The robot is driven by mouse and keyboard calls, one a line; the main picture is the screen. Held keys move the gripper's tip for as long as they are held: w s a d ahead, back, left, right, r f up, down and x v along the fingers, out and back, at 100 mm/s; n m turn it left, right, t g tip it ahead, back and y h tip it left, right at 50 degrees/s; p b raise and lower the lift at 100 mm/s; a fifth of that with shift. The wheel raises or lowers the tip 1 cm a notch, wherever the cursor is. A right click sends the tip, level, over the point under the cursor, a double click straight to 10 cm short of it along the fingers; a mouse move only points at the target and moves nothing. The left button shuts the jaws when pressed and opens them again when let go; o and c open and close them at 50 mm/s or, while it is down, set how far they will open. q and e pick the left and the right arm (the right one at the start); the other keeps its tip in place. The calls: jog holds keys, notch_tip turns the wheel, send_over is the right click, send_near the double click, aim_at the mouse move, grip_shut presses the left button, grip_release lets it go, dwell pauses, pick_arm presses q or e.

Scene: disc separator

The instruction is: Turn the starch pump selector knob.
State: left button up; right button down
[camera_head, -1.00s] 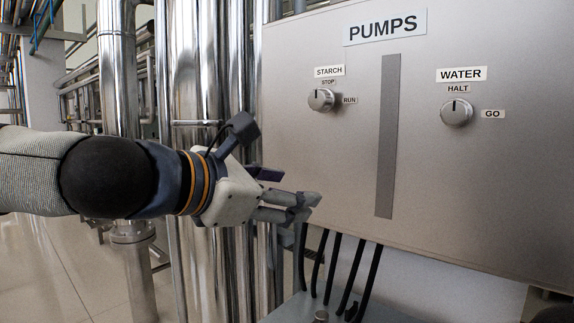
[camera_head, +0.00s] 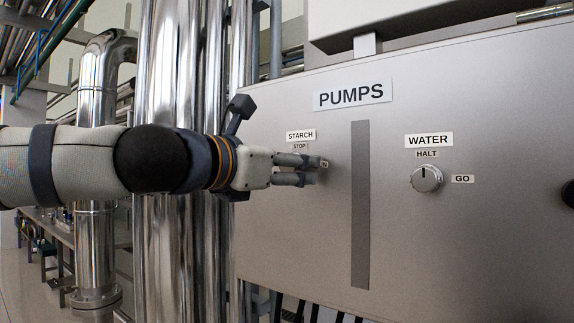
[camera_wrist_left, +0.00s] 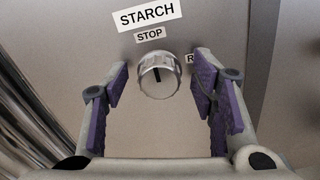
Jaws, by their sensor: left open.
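The starch pump selector knob (camera_wrist_left: 158,76) is a round silver knob with a dark pointer line, below the STARCH and STOP labels. The line stands upright in the picture, in line with STOP. My left gripper (camera_head: 320,168) is in front of the panel just below these labels and covers the knob in the head view. In the left wrist view my left gripper's (camera_wrist_left: 160,98) purple-padded fingers are spread, one on each side of the knob, with gaps to it. Nothing is held. The RUN label is mostly hidden by the right finger. My right gripper is out of view.
The grey panel (camera_head: 460,245) carries a PUMPS sign (camera_head: 353,94) and a dark vertical strip (camera_head: 360,220). Right of the strip is the WATER knob (camera_head: 426,179), pointing to HALT. Shiny vertical pipes (camera_head: 165,270) stand left of the panel.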

pick_arm(q)
jog(key=c, duration=1.1)
jog(key=shift+c, duration=0.2)
jog(key=shift+m, duration=0.3)
jog(key=m, duration=0.3)
jog(key=shift+m, duration=0.4)
jog(key=m, duration=0.4)
jog(key=shift+m, duration=0.3)
jog(key=m, duration=0.4)
jog(key=shift+m, duration=2.4)
